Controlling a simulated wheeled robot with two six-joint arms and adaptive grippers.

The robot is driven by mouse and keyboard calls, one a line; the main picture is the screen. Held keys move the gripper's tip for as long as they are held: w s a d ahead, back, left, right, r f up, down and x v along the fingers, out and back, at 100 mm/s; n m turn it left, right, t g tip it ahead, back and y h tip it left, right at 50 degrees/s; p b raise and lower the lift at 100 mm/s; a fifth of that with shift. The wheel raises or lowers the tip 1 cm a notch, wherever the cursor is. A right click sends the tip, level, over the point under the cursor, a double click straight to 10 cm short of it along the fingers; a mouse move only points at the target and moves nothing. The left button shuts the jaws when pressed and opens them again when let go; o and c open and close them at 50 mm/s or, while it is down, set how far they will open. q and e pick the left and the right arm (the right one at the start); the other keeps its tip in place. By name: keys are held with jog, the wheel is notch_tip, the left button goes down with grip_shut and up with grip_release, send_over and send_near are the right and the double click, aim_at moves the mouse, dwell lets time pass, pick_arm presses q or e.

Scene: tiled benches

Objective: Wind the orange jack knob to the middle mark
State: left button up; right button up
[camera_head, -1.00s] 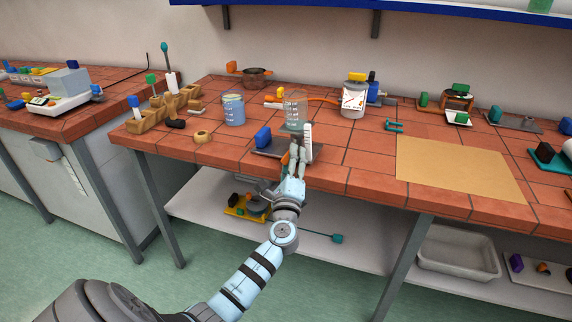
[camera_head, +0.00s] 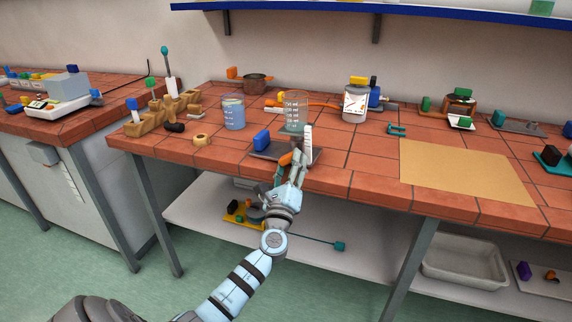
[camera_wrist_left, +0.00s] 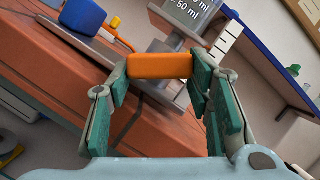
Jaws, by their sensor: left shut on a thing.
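The orange jack knob (camera_wrist_left: 160,65) is a block between the fingers of my left gripper (camera_wrist_left: 158,88) in the left wrist view. In the head view the knob (camera_head: 285,158) shows small beside my left gripper (camera_head: 289,162), at the bench's front edge. The gripper is shut on it. The jack's grey base (camera_head: 268,150) lies on the tiles behind the gripper. A clear graduated beaker (camera_head: 295,110) stands above the jack. A white scale with dark marks (camera_wrist_left: 228,42) is beside the beaker; which mark the jack is at cannot be told. My right gripper is out of view.
A blue block (camera_head: 262,139) is at the jack's left; it also shows in the left wrist view (camera_wrist_left: 83,15). A tan mat (camera_head: 460,170) lies bare at right.

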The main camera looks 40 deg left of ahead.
pick_arm(q)
jog(key=m, duration=0.1)
jog(key=f+m+t+b, duration=0.1)
jog(key=shift+a+f+m+h, duration=0.2)
jog(key=shift+a+m+h, duration=0.1)
jog(key=shift+m+h, duration=0.1)
jog(key=shift+r+m+b, duration=0.1)
jog(key=shift+m+b, duration=0.2)
jog(key=shift+r+h, duration=0.1)
jog(key=shift+h, duration=0.2)
jog(key=shift+a+f+m+t+h+b, duration=0.15)
jog(key=shift+m+t+b, duration=0.15)
jog(key=shift+m, duration=0.2)
jog(key=shift+a+f+m+t+h+b, duration=0.15)
jog(key=shift+m+t+b, duration=0.1)
jog(key=shift+m, duration=0.25)
jog(key=m+h+b, duration=0.1)
jog(key=m, duration=0.1)
jog(key=shift+w+a+m+t, duration=0.1)
jog(key=shift+m+t, duration=0.15)
jog(key=shift+m, duration=0.15)
jog(key=shift+r, duration=0.15)
jog(key=o, duration=1.2)
jog(key=shift+c, duration=0.2)
